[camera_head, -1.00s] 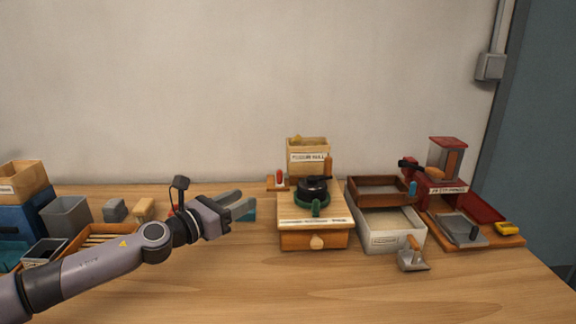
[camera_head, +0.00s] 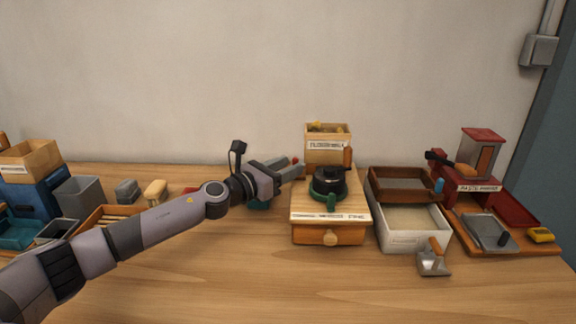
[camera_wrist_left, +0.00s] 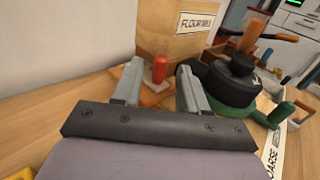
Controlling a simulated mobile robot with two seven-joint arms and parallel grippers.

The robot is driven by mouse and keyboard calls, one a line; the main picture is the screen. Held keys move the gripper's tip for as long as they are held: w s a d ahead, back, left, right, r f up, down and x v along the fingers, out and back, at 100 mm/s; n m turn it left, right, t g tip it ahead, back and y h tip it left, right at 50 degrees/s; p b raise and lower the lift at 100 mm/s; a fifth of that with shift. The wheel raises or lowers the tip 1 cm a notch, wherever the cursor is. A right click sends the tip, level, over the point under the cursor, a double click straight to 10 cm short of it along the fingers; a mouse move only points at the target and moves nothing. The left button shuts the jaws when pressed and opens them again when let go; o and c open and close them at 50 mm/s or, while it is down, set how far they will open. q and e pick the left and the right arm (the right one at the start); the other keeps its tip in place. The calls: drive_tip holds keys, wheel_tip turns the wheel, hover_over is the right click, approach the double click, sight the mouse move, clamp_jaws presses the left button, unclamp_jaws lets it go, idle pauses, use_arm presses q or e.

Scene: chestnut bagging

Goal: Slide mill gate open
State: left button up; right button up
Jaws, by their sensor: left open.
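The flour mill is a wooden box (camera_head: 330,213) with a drawer, a black and green top (camera_head: 328,182) and a green handle. A red upright knob (camera_wrist_left: 159,68) stands on a small wooden plate (camera_wrist_left: 152,97) left of the mill's top; it may be the gate's handle. My left gripper (camera_head: 298,167) reaches in beside the mill's left side. In the left wrist view its fingers (camera_wrist_left: 160,75) are open, with the red knob between their tips; contact cannot be told. In the head view the fingers largely hide the knob. My right gripper is not in view.
A labelled flour box (camera_head: 328,153) stands behind the mill. A white tray (camera_head: 415,243), a brown tray (camera_head: 404,196), a scoop (camera_head: 433,261) and a red machine (camera_head: 480,180) are to the right. Bins and a blue unit (camera_head: 35,198) are at left. The front table is clear.

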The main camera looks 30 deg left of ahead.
use_arm(q)
drive_tip(key=shift+w+d, duration=0.15)
drive_tip(key=shift+w, duration=0.25)
clamp_jaws()
drive_tip(key=a, duration=0.1)
drive_tip(key=s+a+b, duration=0.1)
drive_tip(key=shift+s+a, duration=0.1)
drive_tip(key=shift+a, duration=0.2)
unclamp_jaws()
drive_tip(key=shift+s+a, duration=0.1)
drive_tip(key=shift+a, duration=0.05)
